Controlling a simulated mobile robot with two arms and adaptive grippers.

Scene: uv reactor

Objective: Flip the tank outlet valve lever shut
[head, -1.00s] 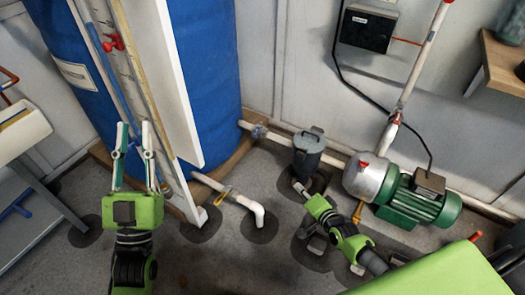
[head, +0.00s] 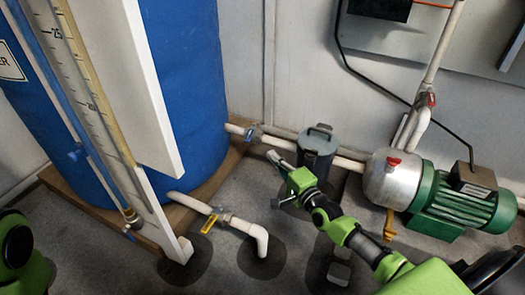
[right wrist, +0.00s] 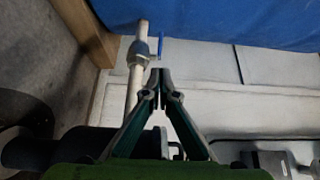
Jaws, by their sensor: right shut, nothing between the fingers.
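The tank outlet valve (head: 253,133) sits on the white pipe between the blue tank (head: 185,75) and the grey lidded canister. It also shows in the right wrist view (right wrist: 138,52), with a narrow blue lever (right wrist: 161,45) beside the pipe and roughly in line with it. My right gripper (head: 272,156) is shut and empty, in front of the pipe and just below and right of the valve. In the right wrist view its closed fingertips (right wrist: 158,72) are just below the lever; I cannot tell whether they touch it. My left gripper is out of view.
A second valve with a yellow lever (head: 209,224) is on the lower white pipe (head: 240,224). The grey canister (head: 318,146) stands close to my right gripper. The green pump (head: 455,203) is at right. A tall gauge board (head: 90,95) stands before the tank.

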